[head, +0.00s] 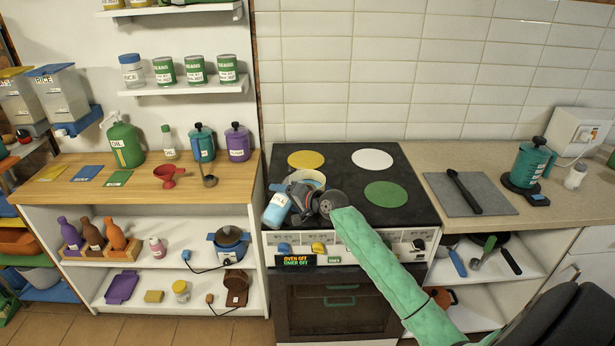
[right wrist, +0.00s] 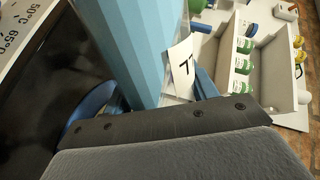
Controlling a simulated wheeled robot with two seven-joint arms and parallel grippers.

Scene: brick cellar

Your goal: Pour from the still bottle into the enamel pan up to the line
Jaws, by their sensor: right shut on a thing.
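The light blue bottle (head: 276,211) with a white label is in my right gripper (head: 289,202), over the front left of the stove. In the right wrist view its pale blue side (right wrist: 135,45) fills the space between my blue fingers, which are shut on it. It leans a little in the head view; its mouth is not clear. A round pan with a cream rim (head: 309,175) sits behind my right gripper, which hides much of it. Its fill line and contents cannot be seen. My left gripper is not in view.
The black stove (head: 336,157) bears yellow, white and green discs. A grey board (head: 451,205) with a black utensil and a teal jug (head: 530,163) are to the right. The wooden counter (head: 65,185) to the left holds a green oil bottle (head: 125,145), a red funnel and canisters.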

